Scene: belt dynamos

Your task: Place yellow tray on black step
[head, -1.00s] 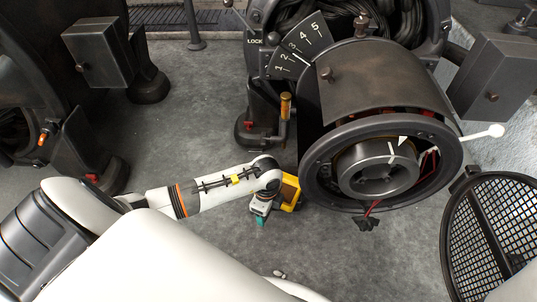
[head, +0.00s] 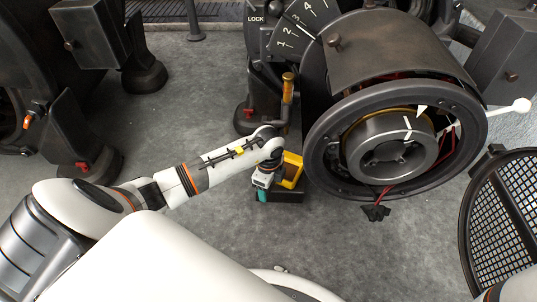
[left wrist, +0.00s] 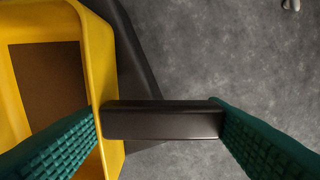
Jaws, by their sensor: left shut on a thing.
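The yellow tray (head: 292,170) is in the head view, left of the big dynamo's open end. In the left wrist view its yellow wall (left wrist: 107,60) and brown inside (left wrist: 48,90) fill the left side. My left gripper (head: 263,190) is at the tray's near left side. In the left wrist view its green fingers are shut on the tray's dark handle (left wrist: 165,120). A dark flat surface, seemingly the black step (left wrist: 138,50), shows below the tray; its dark edge also shows in the head view (head: 289,196). I cannot tell whether tray and step touch. My right gripper is out of view.
The big dynamo (head: 340,50) with its round open end (head: 330,185) stands close right of the tray. A black mesh cover (head: 505,215) is at the right. Grey floor (head: 370,250) is clear in front.

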